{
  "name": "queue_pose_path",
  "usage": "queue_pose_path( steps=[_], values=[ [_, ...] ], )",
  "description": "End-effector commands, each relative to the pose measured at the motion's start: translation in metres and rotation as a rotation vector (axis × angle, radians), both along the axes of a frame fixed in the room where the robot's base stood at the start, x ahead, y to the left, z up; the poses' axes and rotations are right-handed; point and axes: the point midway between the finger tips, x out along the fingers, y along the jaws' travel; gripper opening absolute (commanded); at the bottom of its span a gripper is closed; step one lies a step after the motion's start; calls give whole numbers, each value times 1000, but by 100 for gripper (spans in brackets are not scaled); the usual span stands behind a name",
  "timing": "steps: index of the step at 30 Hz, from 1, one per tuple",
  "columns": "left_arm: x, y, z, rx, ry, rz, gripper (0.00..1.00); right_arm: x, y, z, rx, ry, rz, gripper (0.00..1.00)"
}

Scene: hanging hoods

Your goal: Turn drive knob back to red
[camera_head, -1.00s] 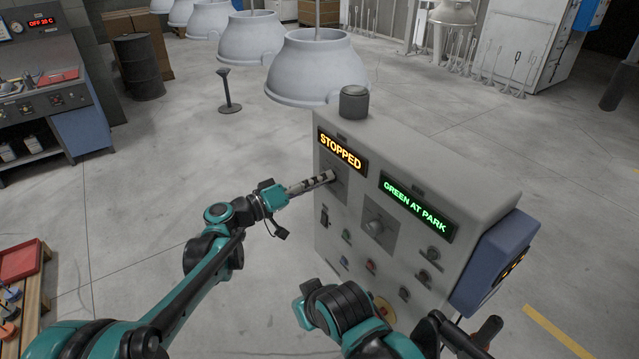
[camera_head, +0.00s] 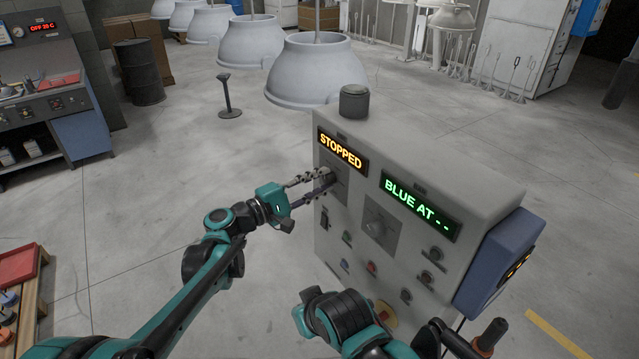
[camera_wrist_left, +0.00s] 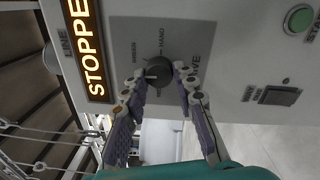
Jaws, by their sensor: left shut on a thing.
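The drive knob (camera_wrist_left: 158,72) is a dark round knob on the grey control cabinet (camera_head: 440,175), below the amber STOPPED display (camera_head: 341,149). My left gripper (camera_head: 328,180) is shut on the drive knob, one finger on each side of it; the fingers also show in the left wrist view (camera_wrist_left: 161,84). The knob has a pale pointer mark, and printed lettering including HAND lies around it. The fingers partly hide the plate lettering. My right arm shows at the bottom right of the head view, but I cannot make out its gripper fingers.
A blue box (camera_head: 498,262) is on the cabinet's right side. White hoods (camera_head: 316,70) hang behind. A floor stand (camera_head: 229,95) stands on open floor.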

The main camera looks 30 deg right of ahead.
Motion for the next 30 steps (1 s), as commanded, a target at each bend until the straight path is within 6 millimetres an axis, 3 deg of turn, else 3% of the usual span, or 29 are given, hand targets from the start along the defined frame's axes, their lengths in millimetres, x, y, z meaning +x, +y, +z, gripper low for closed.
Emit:
queue_pose_path(
  steps=[30],
  values=[
    [-3, 0, -2, -73, 958, 1, 0, 0, 0, -5, 0, 0, 0, 0]
  ],
)
